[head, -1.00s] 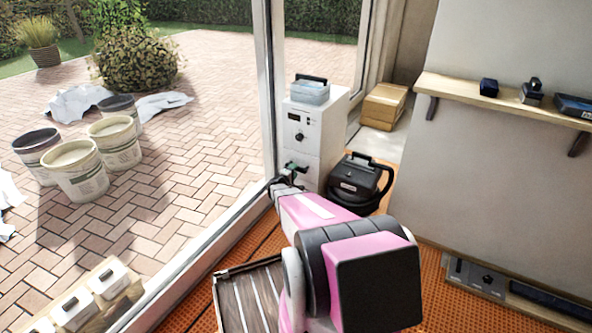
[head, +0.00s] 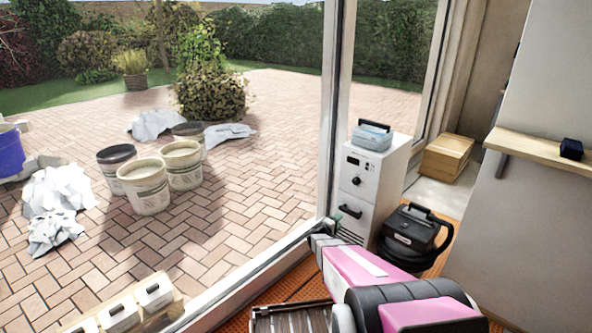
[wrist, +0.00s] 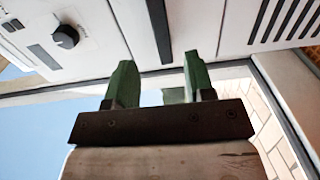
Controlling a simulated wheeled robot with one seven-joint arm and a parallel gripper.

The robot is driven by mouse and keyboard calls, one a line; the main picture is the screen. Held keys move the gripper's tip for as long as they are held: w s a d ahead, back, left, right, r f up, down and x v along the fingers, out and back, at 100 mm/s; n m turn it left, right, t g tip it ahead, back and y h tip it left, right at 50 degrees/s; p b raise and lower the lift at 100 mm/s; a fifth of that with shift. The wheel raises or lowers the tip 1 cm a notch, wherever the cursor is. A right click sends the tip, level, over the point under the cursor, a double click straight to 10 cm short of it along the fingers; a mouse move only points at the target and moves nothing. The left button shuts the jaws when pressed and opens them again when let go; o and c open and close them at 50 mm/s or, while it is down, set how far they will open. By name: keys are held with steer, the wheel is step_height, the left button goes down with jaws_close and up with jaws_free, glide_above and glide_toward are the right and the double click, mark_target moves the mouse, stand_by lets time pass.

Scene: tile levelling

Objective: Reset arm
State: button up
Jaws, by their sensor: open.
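My pink and black arm reaches from the bottom right of the head view toward the window frame. My gripper (wrist: 160,85) shows in the wrist view with two green fingers apart and nothing between them. In the head view its end (head: 337,216) is small and lies in front of the lower part of a white cabinet (head: 371,185). In the wrist view the cabinet front (wrist: 90,40), with a dark knob and a vent grille, is close beyond the fingers. I cannot tell the exact gap.
A black vacuum-like machine (head: 408,236) stands right of the cabinet, with a cardboard box (head: 447,158) behind. A glass door frame (head: 331,110) separates the orange floor from the brick patio, where buckets (head: 145,186) stand. A wooden shelf (head: 535,152) is on the right wall.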

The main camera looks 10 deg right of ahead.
steer(key=s+r+m+g, duration=0.4)
steer(key=s+r+g, duration=0.2)
steer(key=s, duration=0.3)
steer(key=s+a+r+m+g+y, duration=0.1)
steer(key=s+a+r+y, duration=0.2)
steer(key=s+a, duration=0.3)
steer(key=s+a+r+m+g+y, duration=0.1)
steer(key=s+a+r+g+y, duration=0.1)
steer(key=s+a+r+y, duration=0.2)
steer(key=s+a+r+m+g+y, duration=0.1)
steer(key=s+a+r+y, duration=0.3)
steer(key=s+a+y, duration=0.3)
steer(key=s+a, duration=0.1)
steer(key=s, duration=0.3)
steer(key=shift+s+a+r+g, duration=0.15)
steer(key=shift+a+g, duration=0.2)
steer(key=shift+g, duration=0.05)
